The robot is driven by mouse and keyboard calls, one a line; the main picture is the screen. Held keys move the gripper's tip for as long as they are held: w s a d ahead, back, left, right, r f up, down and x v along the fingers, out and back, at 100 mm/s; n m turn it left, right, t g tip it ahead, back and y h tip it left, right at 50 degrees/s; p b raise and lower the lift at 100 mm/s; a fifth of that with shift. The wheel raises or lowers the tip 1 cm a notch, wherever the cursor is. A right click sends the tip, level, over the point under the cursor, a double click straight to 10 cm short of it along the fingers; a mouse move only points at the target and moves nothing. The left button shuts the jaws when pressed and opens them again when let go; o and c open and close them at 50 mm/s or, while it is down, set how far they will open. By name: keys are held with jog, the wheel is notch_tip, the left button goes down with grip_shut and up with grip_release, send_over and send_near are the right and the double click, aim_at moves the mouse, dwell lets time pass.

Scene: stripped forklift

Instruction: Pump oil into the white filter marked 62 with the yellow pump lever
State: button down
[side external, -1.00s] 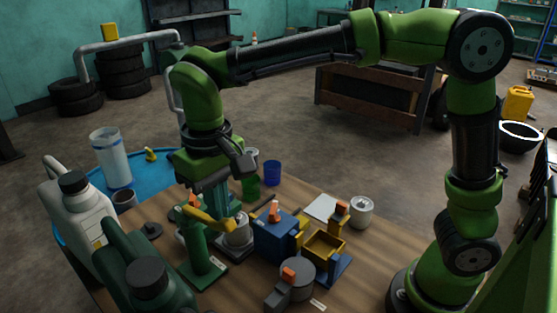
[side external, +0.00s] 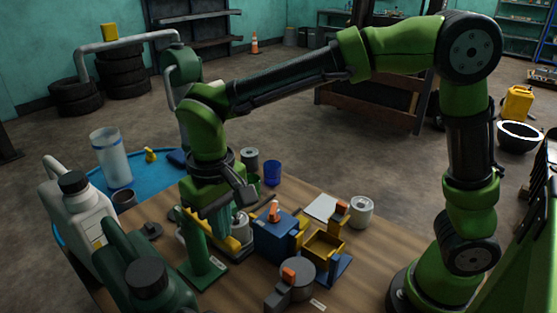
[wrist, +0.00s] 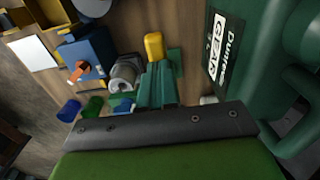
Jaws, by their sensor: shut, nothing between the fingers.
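The white filter (side external: 240,224) stands beside the green pump (side external: 203,262), partly hidden behind my gripper; it also shows in the wrist view (wrist: 125,73). I cannot read its number. The yellow pump lever (side external: 233,247) is low, near the filter's base in the side view, and its end shows just beyond my fingers in the wrist view (wrist: 154,45). My gripper (side external: 216,228) is shut and empty, pointing down over the lever; its fingers are seen in the wrist view (wrist: 158,68). I cannot tell whether they touch the lever.
A blue box (side external: 274,236) with an orange switch stands right of the filter. A green jug (side external: 135,265) and a white jug (side external: 83,220) crowd the left. A blue cup (side external: 272,173) is behind. The front right wooden tabletop (side external: 365,265) is clear.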

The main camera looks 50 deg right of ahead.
jog(key=shift+f, duration=0.85)
jog(key=shift+r, duration=3.9)
jog(key=shift+f, duration=0.1)
jog(key=shift+f, duration=3.85)
jog(key=shift+r, duration=3.9)
jog(key=shift+r, duration=0.1)
jog(key=shift+r, duration=2.45)
